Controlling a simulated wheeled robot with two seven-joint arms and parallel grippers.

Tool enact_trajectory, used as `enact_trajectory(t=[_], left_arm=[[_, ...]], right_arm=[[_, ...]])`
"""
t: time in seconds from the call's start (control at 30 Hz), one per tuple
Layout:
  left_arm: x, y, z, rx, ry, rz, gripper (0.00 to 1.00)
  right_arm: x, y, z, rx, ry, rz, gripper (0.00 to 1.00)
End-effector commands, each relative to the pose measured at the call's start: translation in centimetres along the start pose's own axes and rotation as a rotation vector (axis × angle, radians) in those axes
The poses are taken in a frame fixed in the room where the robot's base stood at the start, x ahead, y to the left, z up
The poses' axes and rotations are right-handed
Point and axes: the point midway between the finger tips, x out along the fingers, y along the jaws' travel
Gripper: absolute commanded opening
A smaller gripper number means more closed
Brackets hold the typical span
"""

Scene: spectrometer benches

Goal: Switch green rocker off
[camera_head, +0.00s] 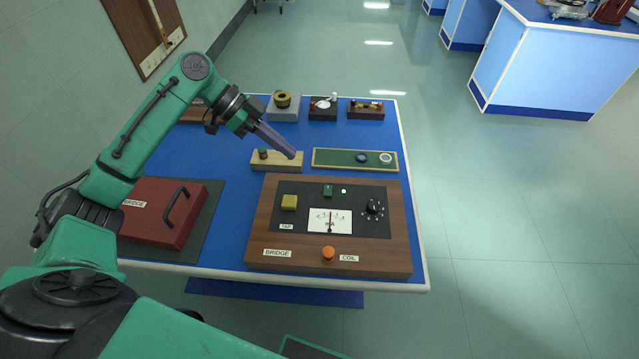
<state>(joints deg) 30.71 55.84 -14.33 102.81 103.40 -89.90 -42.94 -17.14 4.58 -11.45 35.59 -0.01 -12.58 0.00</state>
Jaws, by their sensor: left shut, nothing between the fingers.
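The green rocker (328,190) is a small dark green switch near the top of the black panel on the wooden instrument box (393,254). A small white spot (344,191), perhaps a lamp, sits just right of it. The rocker's tilt is too small to tell. My left gripper (291,154) is shut and empty. In the picture its tip shows above and left of the rocker, over the small wooden block, apart from the rocker. My right gripper is out of view.
The box also bears a yellow button (289,202), a meter (330,220), a black knob (375,206) and an orange button (328,253). A green tray (335,158) lies behind it. A red case (150,217) stands left. Several small instruments line the back edge.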

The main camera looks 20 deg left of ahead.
Motion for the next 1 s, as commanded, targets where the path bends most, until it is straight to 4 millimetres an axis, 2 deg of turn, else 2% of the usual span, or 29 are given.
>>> enact_trajectory(t=[0.1,0.27,0.43,0.67,0.8,1.0], left_arm=[[0.2,0.0,0.0,-0.001,0.000,0.001,0.00],[1.9,0.1,-0.1,-0.002,0.000,0.004,0.00],[5.4,0.2,-0.2,-0.001,0.001,0.005,0.00],[10.4,0.2,-0.2,-0.003,0.001,0.004,0.00],[12.0,0.1,1.9,-0.006,-0.001,0.003,0.00],[13.0,0.1,2.9,-0.002,-0.001,0.000,0.00]], right_arm=[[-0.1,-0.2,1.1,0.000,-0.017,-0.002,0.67],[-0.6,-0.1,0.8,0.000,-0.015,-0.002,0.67],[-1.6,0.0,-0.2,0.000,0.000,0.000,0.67],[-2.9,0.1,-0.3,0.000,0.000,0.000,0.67],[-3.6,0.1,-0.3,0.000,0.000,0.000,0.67],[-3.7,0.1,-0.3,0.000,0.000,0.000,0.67]])
